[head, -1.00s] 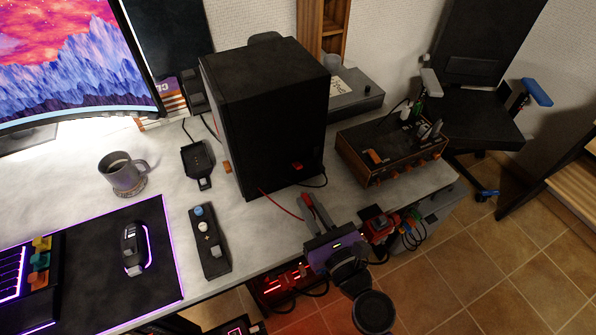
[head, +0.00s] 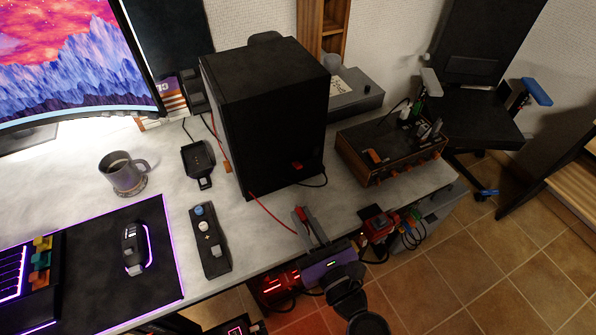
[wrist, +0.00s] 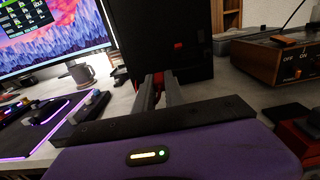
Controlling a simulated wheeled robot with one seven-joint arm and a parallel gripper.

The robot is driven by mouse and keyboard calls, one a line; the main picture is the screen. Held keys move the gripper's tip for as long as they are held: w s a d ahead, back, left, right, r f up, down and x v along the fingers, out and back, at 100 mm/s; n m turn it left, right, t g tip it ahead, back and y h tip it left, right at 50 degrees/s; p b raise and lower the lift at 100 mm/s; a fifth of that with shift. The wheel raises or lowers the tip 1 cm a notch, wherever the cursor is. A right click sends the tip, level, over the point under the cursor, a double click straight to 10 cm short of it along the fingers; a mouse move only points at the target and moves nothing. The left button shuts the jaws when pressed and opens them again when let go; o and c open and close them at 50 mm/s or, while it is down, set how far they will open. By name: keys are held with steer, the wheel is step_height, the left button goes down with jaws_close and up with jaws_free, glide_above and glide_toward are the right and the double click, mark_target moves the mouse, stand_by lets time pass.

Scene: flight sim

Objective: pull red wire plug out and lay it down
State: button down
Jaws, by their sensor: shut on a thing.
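My gripper (head: 302,215) is over the front right part of the desk, its fingers shut on the red wire plug (head: 299,212). In the wrist view the plug (wrist: 158,82) shows as a red piece between the two grey fingers. A thin red wire (head: 268,215) runs from the plug back to the lower front edge of the black box (head: 264,115). Another red plug (head: 296,166) sits on the front of that box with a black cable. I cannot tell how far above the desk the held plug is.
A brown amplifier-like unit (head: 390,151) stands to the right, and a red device with several coloured plugs (head: 378,224) is at the desk's right edge. A black button panel (head: 210,240), mug (head: 122,174) and mouse (head: 134,248) lie left. Bare desk (head: 240,225) shows left of my gripper.

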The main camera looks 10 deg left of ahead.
steer(key=shift+f, duration=0.2)
steer(key=shift+f+b, duration=0.35)
steer(key=shift+b, duration=0.15)
steer(key=shift+f+b, duration=2.9)
steer(key=shift+f, duration=0.1)
steer(key=c, duration=1.3)
jaws_free()
steer(key=shift+c, duration=0.2)
steer(key=b+v, duration=0.1)
steer(key=v, duration=0.6)
steer(key=shift+s+d, duration=0.25)
steer(key=shift+s, duration=0.1)
